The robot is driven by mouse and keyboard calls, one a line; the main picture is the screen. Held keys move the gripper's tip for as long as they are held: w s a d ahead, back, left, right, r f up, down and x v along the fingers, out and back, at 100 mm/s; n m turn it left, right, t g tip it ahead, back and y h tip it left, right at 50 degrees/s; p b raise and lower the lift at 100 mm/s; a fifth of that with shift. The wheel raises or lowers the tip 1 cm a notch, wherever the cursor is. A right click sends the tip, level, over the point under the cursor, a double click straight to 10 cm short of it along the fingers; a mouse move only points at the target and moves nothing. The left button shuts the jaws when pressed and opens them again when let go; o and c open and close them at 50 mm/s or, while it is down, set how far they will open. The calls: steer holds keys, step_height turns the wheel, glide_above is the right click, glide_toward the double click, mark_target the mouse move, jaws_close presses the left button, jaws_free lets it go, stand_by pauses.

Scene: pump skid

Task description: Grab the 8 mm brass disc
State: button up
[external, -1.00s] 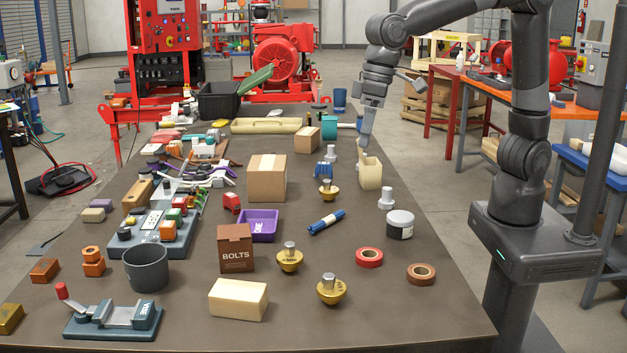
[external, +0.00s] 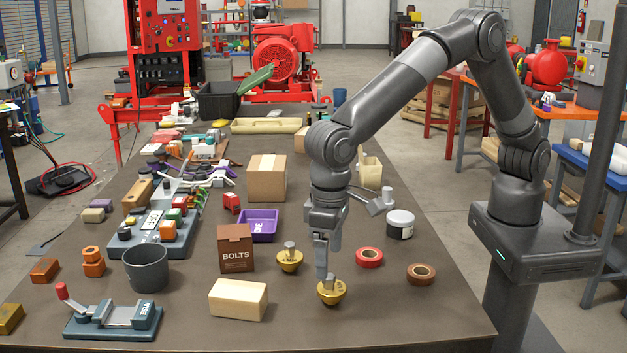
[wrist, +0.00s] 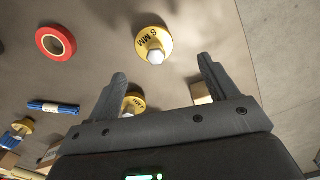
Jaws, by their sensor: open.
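The 8 mm brass disc (external: 331,293) lies near the front of the table with its metal knob upward. In the wrist view it shows the "8 MM" marking (wrist: 150,38) and a pale knob on top. My gripper (external: 323,276) points down just over it, and in the external view its fingers hide the knob. In the wrist view my open gripper (wrist: 162,70) has the disc beyond and between its fingertips. I cannot tell whether a finger touches it. A second brass disc (external: 289,260) stands to the left and farther back.
A third brass disc (external: 328,194) is farther back. A red tape roll (external: 369,257) and brown tape roll (external: 421,274) lie right. A pale block (external: 238,299) and the BOLTS box (external: 236,254) stand left. The table's front right corner is clear.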

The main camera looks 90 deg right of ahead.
mark_target(330, 275)
steer(key=f, duration=0.7)
steer(key=shift+s+d+f, duration=0.15)
steer(key=shift+d+f, duration=0.15)
steer(key=shift+d, duration=0.1)
steer(key=shift+c, duration=0.2)
steer(key=c, duration=1.1)
